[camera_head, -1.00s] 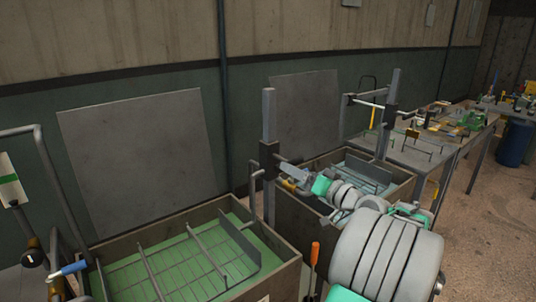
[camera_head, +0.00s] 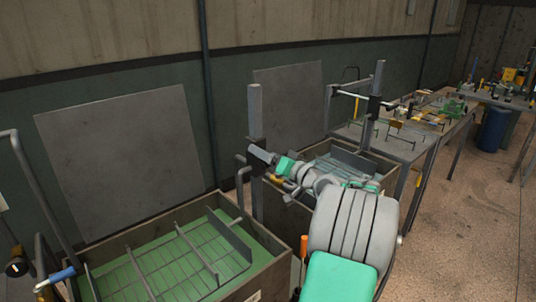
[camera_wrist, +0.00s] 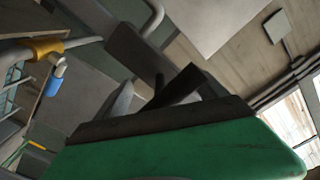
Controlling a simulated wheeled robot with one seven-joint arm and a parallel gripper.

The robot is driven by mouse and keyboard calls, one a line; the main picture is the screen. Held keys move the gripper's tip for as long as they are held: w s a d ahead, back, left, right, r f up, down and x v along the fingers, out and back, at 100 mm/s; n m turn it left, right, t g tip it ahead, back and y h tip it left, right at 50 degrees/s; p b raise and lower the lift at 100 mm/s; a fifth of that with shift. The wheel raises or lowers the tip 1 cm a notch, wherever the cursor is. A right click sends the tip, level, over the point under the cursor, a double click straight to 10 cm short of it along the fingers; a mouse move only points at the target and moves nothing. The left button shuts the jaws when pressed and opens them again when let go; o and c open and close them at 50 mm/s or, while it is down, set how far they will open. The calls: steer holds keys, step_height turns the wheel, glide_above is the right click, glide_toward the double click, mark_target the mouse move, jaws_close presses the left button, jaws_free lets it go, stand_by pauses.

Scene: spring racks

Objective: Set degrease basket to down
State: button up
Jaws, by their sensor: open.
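A tank (camera_head: 283,262) of green liquid stands at lower left with a wire basket (camera_head: 165,262) in it. A grey upright post (camera_head: 255,112) stands at its far right corner, with a dark sliding block and a bent grey pipe (camera_head: 240,183) running toward the basket. I cannot read a label naming the degrease basket. My gripper (camera_head: 262,156) is open beside the post at the block's height; contact is unclear. In the wrist view, the dark fingers (camera_wrist: 168,88) lie before a grey bar, with nothing clearly between them.
A second tank (camera_head: 388,172) with a basket and its own post (camera_head: 375,105) stands behind my arm. A blue-handled lever (camera_head: 55,277) is at the left edge. Workbenches and a blue barrel (camera_head: 493,128) are farther right. The floor at right is clear.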

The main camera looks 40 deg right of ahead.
steer(key=shift+d, duration=0.15)
jaws_close()
stand_by(0.6)
